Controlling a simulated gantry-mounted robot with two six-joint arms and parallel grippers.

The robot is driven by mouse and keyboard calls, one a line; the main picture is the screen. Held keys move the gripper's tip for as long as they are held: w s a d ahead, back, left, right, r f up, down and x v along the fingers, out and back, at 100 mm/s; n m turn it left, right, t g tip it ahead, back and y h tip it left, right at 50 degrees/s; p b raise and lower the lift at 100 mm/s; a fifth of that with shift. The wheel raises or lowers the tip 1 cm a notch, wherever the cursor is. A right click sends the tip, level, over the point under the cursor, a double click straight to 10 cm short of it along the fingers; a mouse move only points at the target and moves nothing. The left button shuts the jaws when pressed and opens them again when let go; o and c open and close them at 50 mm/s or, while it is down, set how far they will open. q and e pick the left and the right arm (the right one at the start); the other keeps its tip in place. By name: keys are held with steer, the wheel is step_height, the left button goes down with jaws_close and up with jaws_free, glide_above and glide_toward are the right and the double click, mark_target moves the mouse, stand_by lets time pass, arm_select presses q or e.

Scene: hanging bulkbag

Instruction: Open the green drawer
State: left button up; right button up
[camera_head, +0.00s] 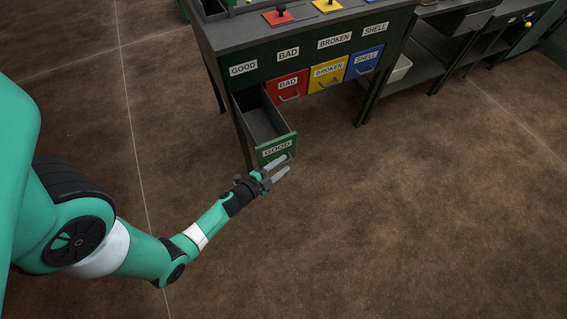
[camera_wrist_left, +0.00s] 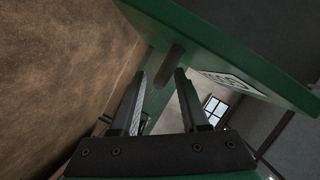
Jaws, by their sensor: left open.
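The green drawer (camera_head: 277,148), labelled GOOD, stands pulled out from the left end of the dark workbench, with its empty grey inside showing. Its green front also fills the upper right of the left wrist view (camera_wrist_left: 235,62). My left gripper (camera_head: 286,166) is open just in front of the drawer front, near its lower edge. In the left wrist view its two fingers (camera_wrist_left: 160,98) point toward the handle (camera_wrist_left: 170,64), which shows beyond and between the fingertips. I cannot tell whether a finger touches it. My right gripper is in neither view.
The red drawer (camera_head: 288,86), yellow drawer (camera_head: 327,75) and blue drawer (camera_head: 364,63) beside it are shut. The workbench (camera_head: 250,38) has dark legs. Shelving (camera_head: 428,62) stands at the right. The brown floor (camera_head: 400,210) in front is clear.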

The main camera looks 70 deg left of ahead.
arm_select(q)
steer(key=p+v, duration=0.4)
steer(key=v, duration=0.6)
steer(key=shift+s+d, duration=0.15)
steer(key=shift+s, duration=0.15)
steer(key=shift+w+r, duration=0.1)
